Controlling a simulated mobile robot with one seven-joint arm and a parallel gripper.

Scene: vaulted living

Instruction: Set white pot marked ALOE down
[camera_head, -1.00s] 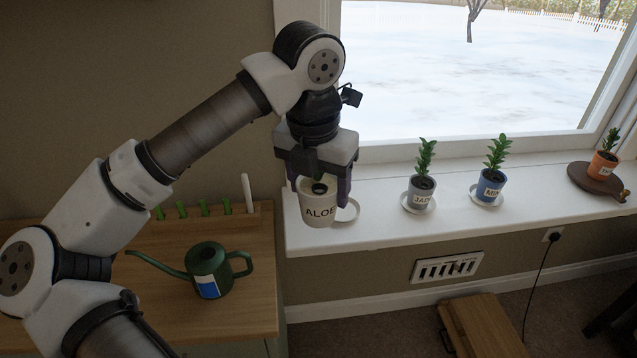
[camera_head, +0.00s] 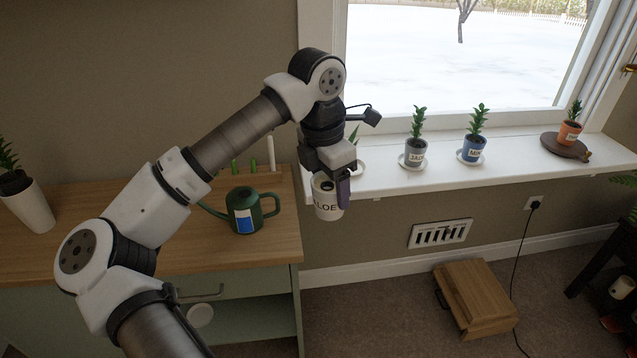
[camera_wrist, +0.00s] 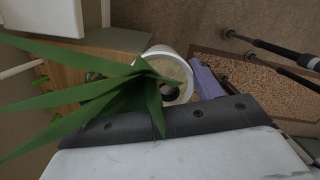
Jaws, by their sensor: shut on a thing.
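My gripper (camera_head: 330,188) is shut on the white pot marked ALOE (camera_head: 326,212) and holds it upright in the air. The pot appears in front of the left end of the windowsill, near the cabinet's right edge. Part of its label is hidden by a finger. In the wrist view, the pot's white rim (camera_wrist: 186,62) shows beside a purple finger (camera_wrist: 206,82), with long green leaves (camera_wrist: 110,95) spreading left. A white saucer (camera_head: 359,169) shows on the sill, partly hidden behind my gripper.
The windowsill (camera_head: 390,184) carries a grey pot (camera_head: 414,157), a blue pot (camera_head: 474,151) and an orange pot (camera_head: 569,134). A green watering can (camera_head: 245,212) and a white planter (camera_head: 28,205) stand on the wooden cabinet top (camera_head: 130,222). A wooden box (camera_head: 478,295) lies on the floor.

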